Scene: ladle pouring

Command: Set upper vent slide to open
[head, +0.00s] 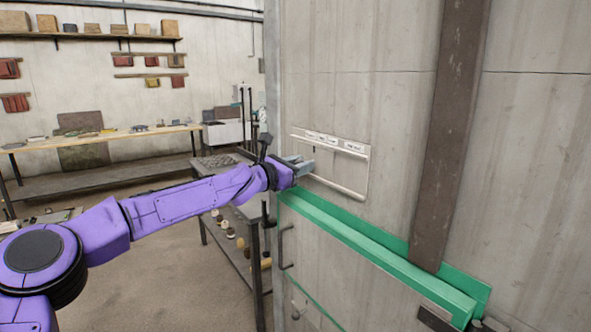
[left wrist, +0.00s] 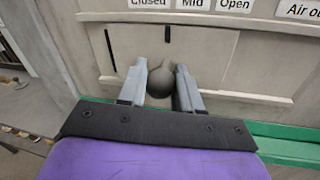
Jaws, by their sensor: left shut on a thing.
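The upper vent slide is a pale plate (left wrist: 205,50) between two rails on the grey wall panel; it also shows in the head view (head: 335,170). Above it are the labels Closed (left wrist: 150,3), Mid (left wrist: 193,4) and Open (left wrist: 236,5). A short dark upright mark (left wrist: 167,34) on the plate stands between Closed and Mid, nearer Closed. My left gripper (left wrist: 162,82) is shut on the slide's dark round knob (left wrist: 160,80), with a finger on each side; the gripper is at the plate's left end in the head view (head: 303,167). My right gripper is out of view.
A green bar (head: 370,245) crosses the panel below the slide, and a brown upright strap (head: 450,140) stands to its right. A dark handle (head: 283,248) is lower left. A metal rack (head: 245,215) and a workbench (head: 100,141) stand to the left.

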